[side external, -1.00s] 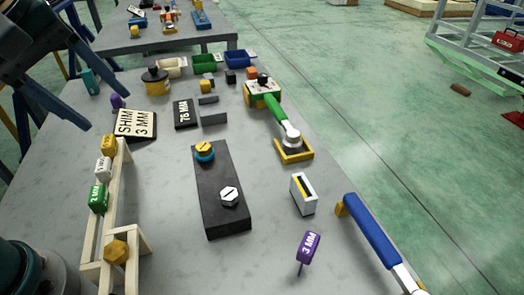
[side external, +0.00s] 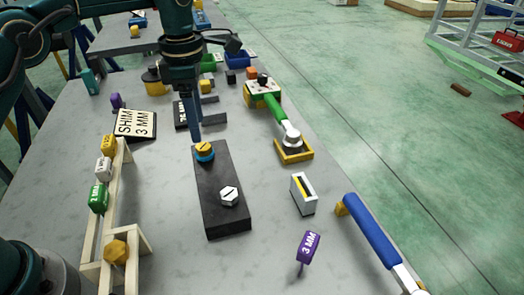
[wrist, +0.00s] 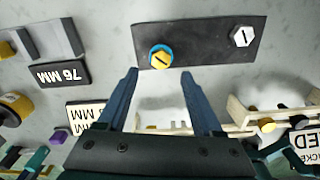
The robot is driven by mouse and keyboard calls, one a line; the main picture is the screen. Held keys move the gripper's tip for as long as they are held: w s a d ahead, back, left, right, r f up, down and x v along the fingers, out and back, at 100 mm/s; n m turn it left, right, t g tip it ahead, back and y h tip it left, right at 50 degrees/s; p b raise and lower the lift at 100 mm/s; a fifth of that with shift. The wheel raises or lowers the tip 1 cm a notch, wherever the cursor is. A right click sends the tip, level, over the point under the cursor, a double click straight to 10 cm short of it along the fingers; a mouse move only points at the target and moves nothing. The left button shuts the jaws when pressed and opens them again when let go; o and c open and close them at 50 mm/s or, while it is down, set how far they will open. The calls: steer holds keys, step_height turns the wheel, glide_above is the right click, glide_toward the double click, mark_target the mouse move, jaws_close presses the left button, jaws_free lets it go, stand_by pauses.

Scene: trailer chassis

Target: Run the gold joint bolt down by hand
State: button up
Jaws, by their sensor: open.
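The gold bolt (side external: 204,146) with a dark slot across its head sits in a blue collar (side external: 205,156) at the far end of a black block (side external: 222,215). In the wrist view the gold bolt (wrist: 160,59) lies just beyond the gap between my fingertips. A white slotted hex bolt (side external: 229,196) stands at the block's near end. My gripper (side external: 195,138) is open and empty, pointing down beside the gold bolt in the side view; it also shows in the wrist view (wrist: 160,73). I cannot tell whether a finger touches the bolt or collar.
A wooden rack (side external: 118,190) with several coloured tags and a gold hex piece (side external: 116,251) stands at the left. A SHIM 3 MM sign (side external: 135,124), green-handled tool (side external: 276,106), white-and-yellow box (side external: 303,193) and purple 3 MM tag (side external: 309,247) surround the block.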

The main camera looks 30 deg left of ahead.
mark_target(201, 146)
steer(key=shift+f, duration=2.65)
jaws_close()
